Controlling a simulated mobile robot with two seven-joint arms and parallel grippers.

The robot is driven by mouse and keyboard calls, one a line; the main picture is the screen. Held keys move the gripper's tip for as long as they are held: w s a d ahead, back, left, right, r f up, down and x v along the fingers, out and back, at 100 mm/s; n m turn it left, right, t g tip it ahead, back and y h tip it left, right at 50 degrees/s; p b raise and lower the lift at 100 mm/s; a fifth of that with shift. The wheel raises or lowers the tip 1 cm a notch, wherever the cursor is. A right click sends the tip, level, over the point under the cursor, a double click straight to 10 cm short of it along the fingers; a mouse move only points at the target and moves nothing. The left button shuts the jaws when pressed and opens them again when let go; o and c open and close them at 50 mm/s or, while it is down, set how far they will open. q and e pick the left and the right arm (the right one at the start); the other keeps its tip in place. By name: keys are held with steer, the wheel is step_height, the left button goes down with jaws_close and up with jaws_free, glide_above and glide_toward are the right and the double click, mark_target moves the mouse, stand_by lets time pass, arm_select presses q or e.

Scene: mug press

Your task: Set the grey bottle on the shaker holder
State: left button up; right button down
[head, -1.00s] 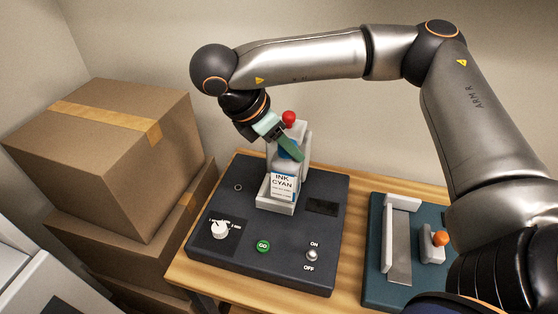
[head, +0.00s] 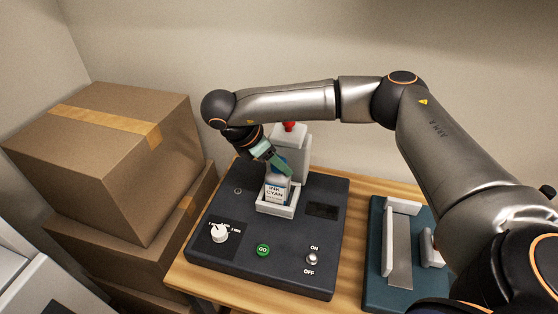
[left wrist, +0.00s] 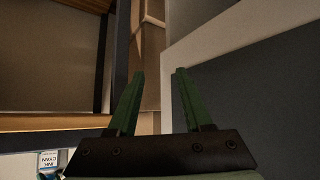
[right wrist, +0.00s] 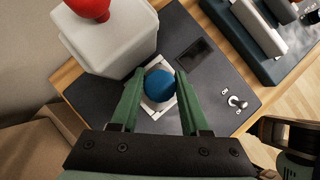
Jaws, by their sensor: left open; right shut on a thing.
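The grey bottle (head: 274,193), with a white "INK CYAN" label and a blue cap, is upright within the walls of the white shaker holder (head: 276,211) on the dark machine. I cannot tell whether its base rests on the holder floor. My right gripper (head: 279,165) is shut on the bottle near its top. In the right wrist view the blue cap (right wrist: 160,86) sits between the fingers, with the white holder partly hidden below. My left gripper (left wrist: 153,98) is open and empty in the left wrist view, and out of the head view. The label also shows there (left wrist: 47,160).
A pale block with a red top (head: 291,143) stands close behind the holder. The machine panel (head: 208,262) has a dial, a green GO button and an ON/OFF switch. A teal fixture (head: 374,285) stands to the right. Cardboard boxes (head: 100,170) are stacked on the left.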

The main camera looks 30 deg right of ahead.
steer(key=shift+c, duration=1.9)
jaws_free()
steer(key=shift+a, duration=0.1)
steer(key=v, duration=1.1)
steer(key=shift+a+r, duration=0.15)
steer(key=shift+r, duration=0.25)
steer(key=shift+w, duration=0.1)
